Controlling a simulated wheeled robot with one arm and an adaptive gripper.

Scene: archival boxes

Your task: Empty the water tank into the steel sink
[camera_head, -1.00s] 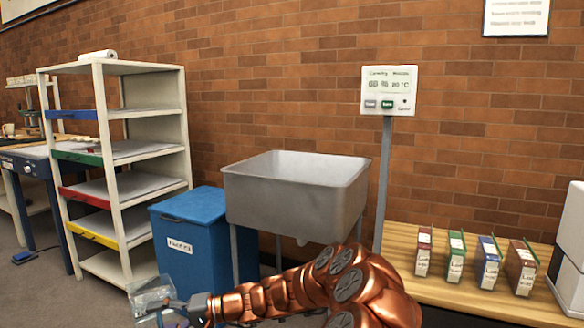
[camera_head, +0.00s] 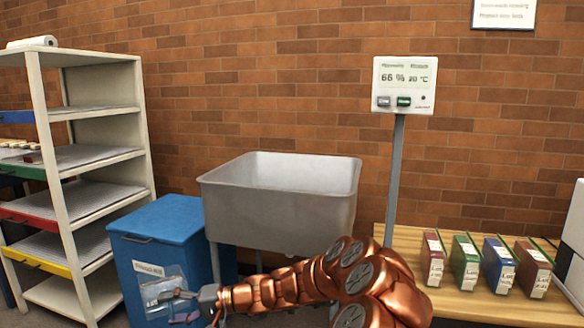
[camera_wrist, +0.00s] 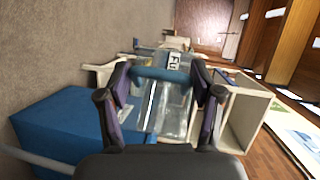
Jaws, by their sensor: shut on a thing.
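The steel sink (camera_head: 275,220) is a grey open basin on legs against the brick wall, in the middle of the head view. Its inner floor is hidden. The water tank (camera_head: 158,286) is a clear box, seen at lower left in front of the blue bin. My gripper (camera_head: 184,306) is shut on it and holds it below and left of the sink, apart from it. I cannot tell the water level.
A blue lidded bin (camera_head: 172,232) stands directly left of the sink. A shelf rack (camera_head: 95,190) is farther left. A display on a post (camera_head: 403,86) stands right of the sink. A wooden table (camera_head: 455,302) with several upright archival boxes (camera_head: 500,264) is at right.

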